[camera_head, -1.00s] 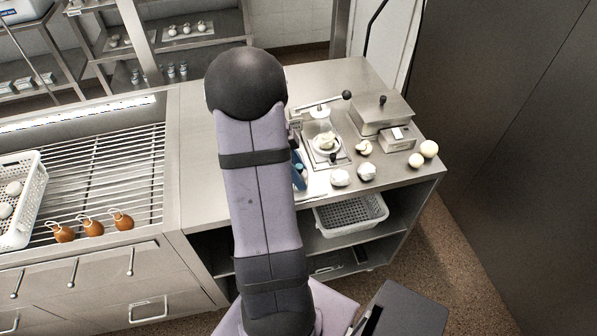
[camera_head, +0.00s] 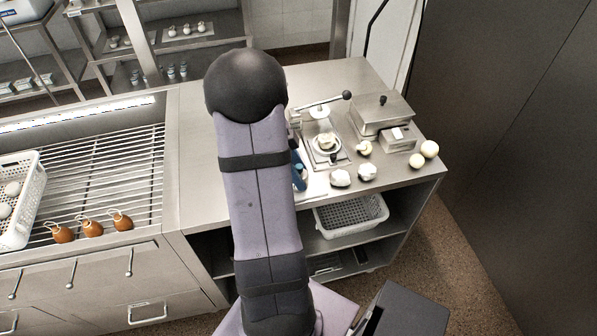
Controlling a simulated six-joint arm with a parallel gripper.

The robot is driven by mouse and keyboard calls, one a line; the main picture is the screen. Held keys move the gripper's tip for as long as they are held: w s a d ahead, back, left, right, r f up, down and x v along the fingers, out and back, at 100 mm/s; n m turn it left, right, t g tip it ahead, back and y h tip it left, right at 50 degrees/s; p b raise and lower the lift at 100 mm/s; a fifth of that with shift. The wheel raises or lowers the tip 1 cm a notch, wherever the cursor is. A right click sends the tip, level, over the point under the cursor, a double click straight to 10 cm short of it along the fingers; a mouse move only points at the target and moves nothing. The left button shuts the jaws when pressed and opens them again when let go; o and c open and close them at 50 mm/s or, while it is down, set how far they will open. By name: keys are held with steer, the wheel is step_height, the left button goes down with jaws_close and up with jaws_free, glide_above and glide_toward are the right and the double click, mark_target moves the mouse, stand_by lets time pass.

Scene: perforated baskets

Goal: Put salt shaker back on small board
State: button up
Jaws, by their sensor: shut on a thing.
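My arm crosses the middle of the head view, and its dark elbow and lavender link hide much of the counter. My gripper is hidden behind it, so its fingers and whatever they hold do not show. I cannot make out a salt shaker. A pale flat piece (camera_head: 318,186), possibly the small board, shows only in part on the counter just right of my arm. A blue object (camera_head: 299,172) shows beside my arm at its left end; I cannot tell what it is.
The steel counter (camera_head: 345,84) carries a press with a lever (camera_head: 326,141), a lidded steel box (camera_head: 382,113), a small box (camera_head: 398,139) and several pale round items. A perforated basket (camera_head: 350,215) sits on the shelf below.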

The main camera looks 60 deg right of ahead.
steer(key=shift+f+b, duration=0.6)
steer(key=shift+b, duration=0.1)
stand_by(0.6)
steer(key=o, duration=1.2)
steer(key=shift+r+p, duration=2.45)
steer(key=shift+r, duration=1.6)
